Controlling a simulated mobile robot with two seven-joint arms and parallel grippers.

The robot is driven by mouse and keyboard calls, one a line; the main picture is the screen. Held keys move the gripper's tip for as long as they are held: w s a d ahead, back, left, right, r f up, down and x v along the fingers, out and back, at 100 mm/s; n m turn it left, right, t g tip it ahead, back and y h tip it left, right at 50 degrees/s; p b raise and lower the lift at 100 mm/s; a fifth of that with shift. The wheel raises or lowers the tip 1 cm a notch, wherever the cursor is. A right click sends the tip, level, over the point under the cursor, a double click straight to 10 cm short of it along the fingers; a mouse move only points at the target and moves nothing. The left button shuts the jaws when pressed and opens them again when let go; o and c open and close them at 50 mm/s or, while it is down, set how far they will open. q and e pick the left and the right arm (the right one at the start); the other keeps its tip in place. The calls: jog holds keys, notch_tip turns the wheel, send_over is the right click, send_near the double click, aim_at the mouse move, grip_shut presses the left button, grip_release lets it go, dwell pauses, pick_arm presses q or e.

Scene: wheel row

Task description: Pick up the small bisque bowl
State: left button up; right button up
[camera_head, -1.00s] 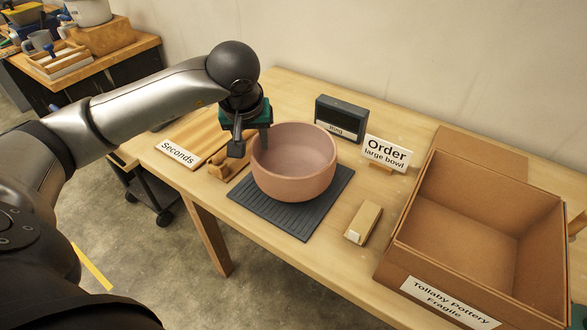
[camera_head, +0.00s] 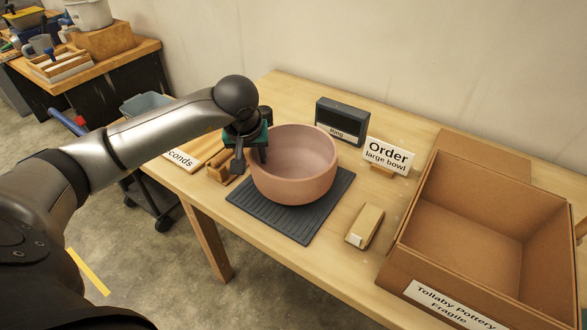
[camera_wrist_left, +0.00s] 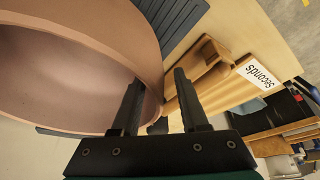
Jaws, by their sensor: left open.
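One bisque-pink bowl (camera_head: 295,180) is in view, upright on a dark ribbed mat (camera_head: 302,225) on the table. It looks large, and no second bowl shows. My left gripper (camera_head: 250,163) is open at the bowl's left rim, pointing down. In the left wrist view the bowl (camera_wrist_left: 75,65) fills the left side. The open fingers (camera_wrist_left: 160,92) there have the rim between them, one finger over the bowl's inside and one outside. Whether either finger touches the wall I cannot tell. My right gripper is not in view.
A wooden block piece (camera_head: 222,168) stands close to the gripper, beside the "Seconds" board (camera_head: 181,158). A dark box (camera_head: 341,120) and an "Order large bowl" sign (camera_head: 388,156) stand behind. A small wooden block (camera_head: 364,226) and an open cardboard box (camera_head: 470,230) are right.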

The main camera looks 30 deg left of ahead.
pick_arm(q)
jog(key=shift+f+b, duration=0.25)
jog(key=shift+b, duration=0.05)
jog(key=shift+c, duration=0.4)
grip_shut()
dwell(1.1)
jog(key=shift+w+r, duration=0.1)
